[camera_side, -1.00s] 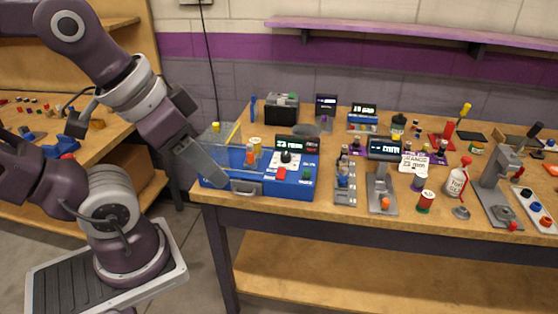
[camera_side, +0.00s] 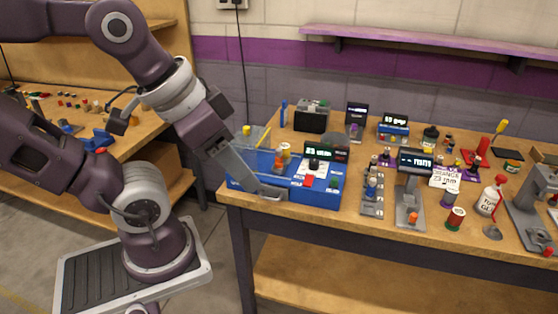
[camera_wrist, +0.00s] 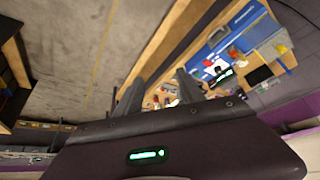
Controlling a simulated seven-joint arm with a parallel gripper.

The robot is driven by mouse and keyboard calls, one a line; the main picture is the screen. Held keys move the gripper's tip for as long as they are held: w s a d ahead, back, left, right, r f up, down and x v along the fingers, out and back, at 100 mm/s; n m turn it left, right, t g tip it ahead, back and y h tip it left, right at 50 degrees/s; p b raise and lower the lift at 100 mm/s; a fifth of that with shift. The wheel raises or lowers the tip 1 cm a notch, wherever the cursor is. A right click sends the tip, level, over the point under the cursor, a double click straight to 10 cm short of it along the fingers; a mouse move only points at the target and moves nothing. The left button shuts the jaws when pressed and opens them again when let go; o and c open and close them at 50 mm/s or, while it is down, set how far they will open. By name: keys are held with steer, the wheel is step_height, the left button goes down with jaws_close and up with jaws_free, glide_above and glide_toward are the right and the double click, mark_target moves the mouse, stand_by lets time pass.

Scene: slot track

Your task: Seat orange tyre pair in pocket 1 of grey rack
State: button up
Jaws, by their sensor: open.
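My gripper (camera_side: 254,158) is open and empty beside the left end of the blue station; its fingers are spread. Its two grey fingers also show in the wrist view (camera_wrist: 158,88), apart, with nothing between them. A narrow grey rack (camera_side: 371,206) with several small coloured parts stands on the bench right of the blue station, well away from my gripper. A small orange part (camera_side: 412,218) sits at the foot of the grey display stand; I cannot tell whether it is the orange tyre pair. The rack's pocket numbers are too small to read.
The blue station (camera_side: 315,196) with a display and buttons stands at the bench's left front. A grey display stand (camera_side: 409,196), a dark red-and-green cylinder (camera_side: 455,219) and a white glue bottle (camera_side: 488,200) stand farther right. The bench's front edge (camera_side: 350,222) has little free room.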

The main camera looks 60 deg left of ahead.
steer(key=w+a+r+n+g, duration=0.2)
steer(key=w+a+n, duration=0.3)
steer(key=w, duration=0.4)
steer(key=n+g, duration=0.4)
steer(key=n, duration=0.9)
glide_above(279, 150)
steer(key=a, duration=0.1)
step_height(279, 150, down, 14)
steer(key=shift+f, duration=0.1)
steer(key=f, duration=0.6)
steer(key=shift+d+f, duration=0.2)
steer(key=shift+d, duration=0.2)
steer(key=shift+f, duration=0.25)
jaws_close()
